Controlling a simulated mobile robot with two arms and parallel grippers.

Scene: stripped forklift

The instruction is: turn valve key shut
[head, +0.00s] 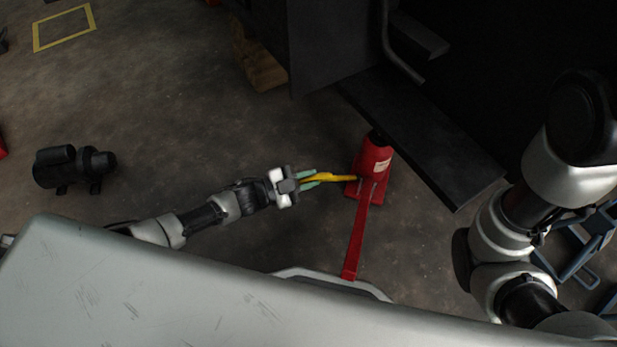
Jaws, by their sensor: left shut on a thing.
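A red bottle jack (373,160) stands on the floor under the edge of the dark forklift. A yellow valve key (332,178) sticks out from its left side near the base. My left gripper (313,179) comes in from the left, with green fingertips shut on the key's outer end. Where the key meets the jack is too small to see in detail. My right arm (504,238) is at the right; its gripper does not show.
A red handle bar (357,240) runs from the jack toward me. The forklift's dark step plate (425,135) overhangs just right of the jack. A wooden block (262,70) supports the forklift. A black motor (74,169) lies at left. Floor between is clear.

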